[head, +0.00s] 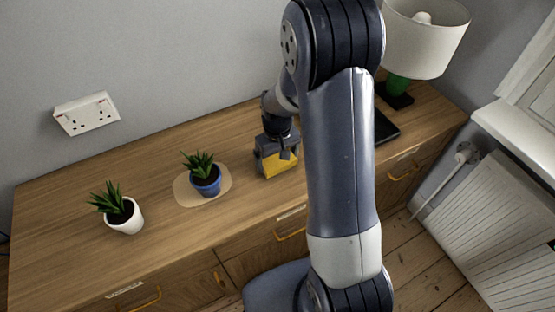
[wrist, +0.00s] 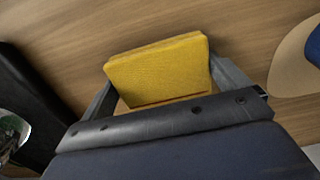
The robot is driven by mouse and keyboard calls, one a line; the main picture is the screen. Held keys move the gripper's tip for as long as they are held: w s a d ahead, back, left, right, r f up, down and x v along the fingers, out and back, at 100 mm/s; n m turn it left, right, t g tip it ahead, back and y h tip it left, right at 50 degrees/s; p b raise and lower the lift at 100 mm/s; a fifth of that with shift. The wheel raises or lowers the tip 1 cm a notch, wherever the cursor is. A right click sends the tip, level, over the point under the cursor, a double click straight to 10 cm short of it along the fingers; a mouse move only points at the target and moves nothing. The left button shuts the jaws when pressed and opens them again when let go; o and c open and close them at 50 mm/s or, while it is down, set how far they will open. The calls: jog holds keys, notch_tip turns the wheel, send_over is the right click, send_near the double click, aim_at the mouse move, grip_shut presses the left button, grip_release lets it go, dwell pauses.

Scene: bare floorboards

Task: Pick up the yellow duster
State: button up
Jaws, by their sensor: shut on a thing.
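The yellow duster (wrist: 160,70) is a folded yellow cloth in the wrist view, lying between the two fingers of my gripper (wrist: 165,88). The fingers are shut on its left and right sides. In the head view the duster (head: 282,162) shows below my gripper (head: 278,150), over the wooden sideboard top. I cannot tell whether it touches the wood or is just above it. My arm hides part of the sideboard to the right of it.
A blue pot plant (head: 206,182) stands on a tan mat (head: 183,190) left of the duster, with a white pot plant (head: 124,216) further left. A dark flat object (head: 385,128) and a lamp (head: 425,40) are to the right. The sideboard's front left (head: 60,250) is clear.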

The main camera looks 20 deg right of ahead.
aim_at(277, 158)
jog(key=shift+r, duration=0.1)
notch_tip(277, 158, up, 10)
dwell(0.4)
jog(key=o, duration=0.4)
jog(key=shift+c, duration=1.4)
jog(key=shift+s, duration=0.1)
